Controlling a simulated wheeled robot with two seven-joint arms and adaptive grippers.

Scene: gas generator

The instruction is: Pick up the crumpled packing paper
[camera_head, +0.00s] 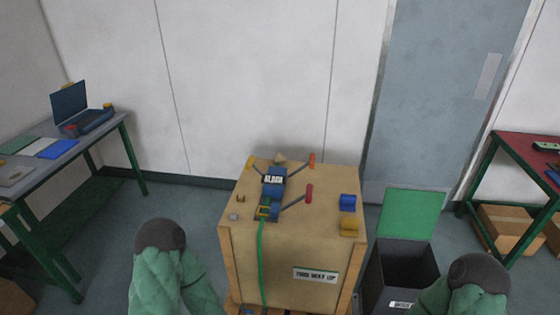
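A small tan-brown lump (280,158) shows at the far edge of the wooden crate's top, behind a blue labelled tool. It may be the crumpled packing paper, but it is too small and partly hidden to be sure. No other crumpled paper is clear in view. My two arms, in green padded sleeves with dark rounded ends, show at the bottom left and bottom right. No gripper fingers are visible on either side.
The wooden crate (290,248) stands in the centre, with red-handled tools, a green strap and small blue and yellow blocks on top. A dark bin (402,262) with a raised green lid (408,212) is at its right. Tables stand left (88,140) and right (503,158).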

